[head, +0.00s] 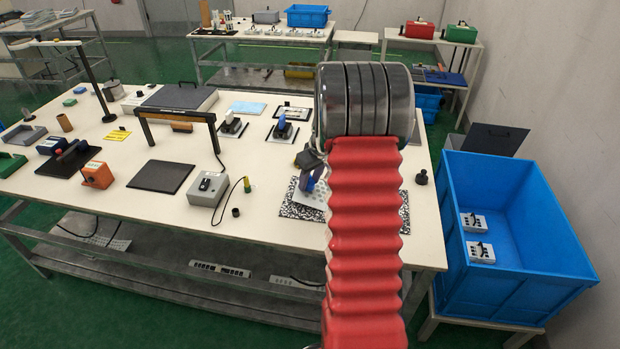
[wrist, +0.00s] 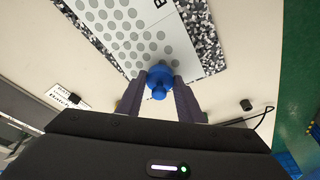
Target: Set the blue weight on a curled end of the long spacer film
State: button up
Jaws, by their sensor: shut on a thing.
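The blue weight (wrist: 159,78) is between the two fingers of my gripper (wrist: 160,88), which is shut on it. In the wrist view it overlaps the lower end of a pale film with grey dots (wrist: 125,22). I cannot tell whether the weight touches the film or hangs above it. The head view shows the blue weight (head: 309,183) beside my gripper (head: 308,170) over the dotted film (head: 313,197). My red arm hides much of this spot there. The curl of the film's ends is not clear.
The film lies on a black-and-white speckled mat (head: 297,211). A grey box with a cable (head: 207,188) and a dark pad (head: 161,177) are to its left. A small black knob (head: 421,178) is near the table's right edge. A blue crate (head: 510,175) stands beyond it.

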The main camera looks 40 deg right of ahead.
jog(key=shift+f, duration=1.45)
dwell(0.4)
jog(key=o, duration=1.3)
jog(key=v, duration=1.3)
jog(key=shift+r, duration=0.35)
jog(key=shift+s, duration=0.15)
